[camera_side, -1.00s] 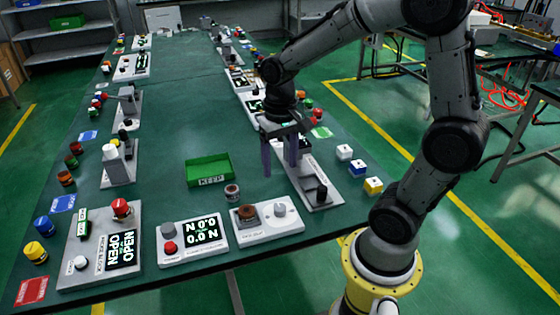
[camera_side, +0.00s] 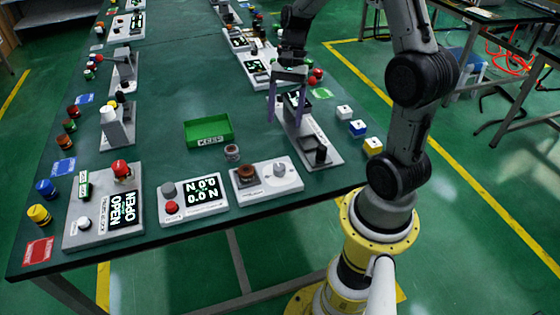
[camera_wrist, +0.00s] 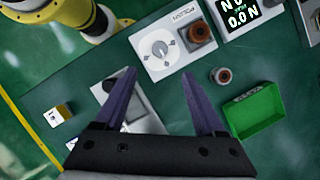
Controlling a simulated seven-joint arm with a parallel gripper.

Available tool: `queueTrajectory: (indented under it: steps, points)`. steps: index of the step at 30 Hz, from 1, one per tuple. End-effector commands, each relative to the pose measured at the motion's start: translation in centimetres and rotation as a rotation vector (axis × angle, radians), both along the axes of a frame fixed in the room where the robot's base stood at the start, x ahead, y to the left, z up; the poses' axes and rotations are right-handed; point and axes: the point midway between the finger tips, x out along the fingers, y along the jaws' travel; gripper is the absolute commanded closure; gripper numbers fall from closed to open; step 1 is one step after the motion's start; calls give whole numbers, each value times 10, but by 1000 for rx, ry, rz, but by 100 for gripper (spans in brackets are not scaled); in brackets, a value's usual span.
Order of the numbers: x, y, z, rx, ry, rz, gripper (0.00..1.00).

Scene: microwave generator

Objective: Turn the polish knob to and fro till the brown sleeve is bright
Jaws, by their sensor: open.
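The polish station is a white box (camera_side: 292,183) near the front edge of the table. Its round pale polish knob (camera_side: 280,170) sits on the right half, and it also shows in the wrist view (camera_wrist: 160,48). The brown sleeve (camera_side: 246,171) stands upright on a dark seat on the left half; it also shows in the wrist view (camera_wrist: 199,32). Its brown looks dull. My gripper (camera_side: 286,110) is open and empty, with its two purple fingers pointing down above the table, behind the polish box and apart from it. In the wrist view the fingers (camera_wrist: 165,102) are spread wide.
A grey-and-brown ring piece (camera_side: 232,152) stands behind the polish box, in front of a green KEEP tray (camera_side: 222,142). A grey plate device (camera_side: 321,152) lies beneath and right of my gripper. A force display box (camera_side: 193,211) stands to the left. Small cubes (camera_side: 357,128) lie on the right.

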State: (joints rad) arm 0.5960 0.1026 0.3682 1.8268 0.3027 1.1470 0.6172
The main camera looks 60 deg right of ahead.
Motion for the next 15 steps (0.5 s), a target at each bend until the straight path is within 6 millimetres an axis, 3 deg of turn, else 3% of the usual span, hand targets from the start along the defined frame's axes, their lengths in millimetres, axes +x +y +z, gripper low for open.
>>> queueTrajectory:
  steps: [15]
  points:
    - [-8,37,-87,3,6,6,28]
